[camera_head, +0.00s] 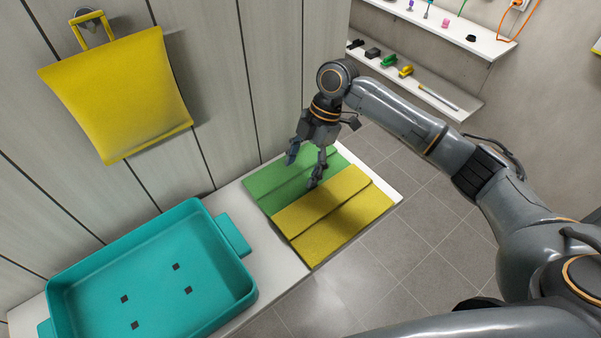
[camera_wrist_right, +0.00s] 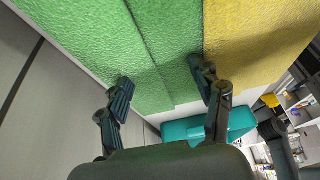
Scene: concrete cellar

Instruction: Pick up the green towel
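A folded green towel (camera_head: 272,186) lies on the white bench, beside a folded yellow towel (camera_head: 335,214) on its right. My right gripper (camera_head: 304,168) is above the green towel, fingers pointing down and spread apart. In the right wrist view the open fingers of the right gripper (camera_wrist_right: 163,92) are on either side of part of the green towel (camera_wrist_right: 100,40), one near the border with the yellow towel (camera_wrist_right: 250,40). Nothing is between the fingertips that I can see as held. I cannot tell whether the fingers touch the cloth. My left gripper is not in view.
A teal tray (camera_head: 225,285) stands on the white bench (camera_head: 285,262) at the left; it also shows in the right wrist view (camera_wrist_right: 178,130). Another yellow towel (camera_head: 120,95) hangs on the panelled wall. Shelves (camera_head: 432,100) with small items are at the back right.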

